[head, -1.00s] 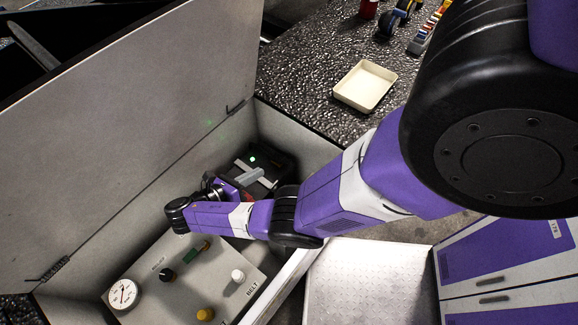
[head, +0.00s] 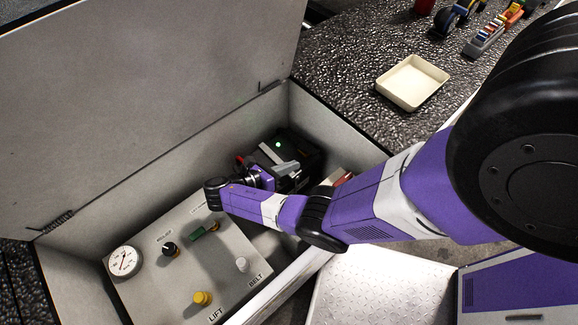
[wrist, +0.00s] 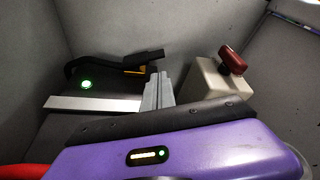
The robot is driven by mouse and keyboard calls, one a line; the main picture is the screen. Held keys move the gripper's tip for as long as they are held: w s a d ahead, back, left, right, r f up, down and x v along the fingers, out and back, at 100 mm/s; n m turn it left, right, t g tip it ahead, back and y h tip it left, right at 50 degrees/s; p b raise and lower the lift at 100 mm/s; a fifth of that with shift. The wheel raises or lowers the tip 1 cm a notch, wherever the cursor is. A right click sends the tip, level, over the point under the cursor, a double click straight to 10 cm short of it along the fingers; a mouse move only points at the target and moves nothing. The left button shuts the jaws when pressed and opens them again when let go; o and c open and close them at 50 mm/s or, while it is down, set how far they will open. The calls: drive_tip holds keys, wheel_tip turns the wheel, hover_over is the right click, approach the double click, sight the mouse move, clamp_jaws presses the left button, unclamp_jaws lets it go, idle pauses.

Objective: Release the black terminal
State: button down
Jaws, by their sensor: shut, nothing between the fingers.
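The black battery (head: 303,150) with a lit green light sits in the far corner of the open box; it also shows in the wrist view (wrist: 100,82). A black angled piece (wrist: 112,60) with a small yellow part lies across its far side; it looks like the black terminal, though whether it is clamped I cannot tell. My gripper (head: 290,168) is over the battery, its grey fingers (wrist: 158,92) shut and empty. In the wrist view they appear just in front of the black piece's right end; contact cannot be told. A red part (head: 241,161) lies left of the gripper.
A pale block with a red handle (wrist: 232,60) stands right of the battery. A panel (head: 225,262) with knobs and a gauge is nearer. The raised lid (head: 150,100) and box walls enclose the area. A cream tray (head: 412,83) rests on the dark surface outside.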

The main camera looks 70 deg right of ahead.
sight(308, 149)
drive_tip(key=x, duration=0.6)
drive_tip(key=shift+s+d, duration=0.25)
drive_tip(key=shift+d, duration=0.05)
drive_tip(key=shift+p, duration=0.3)
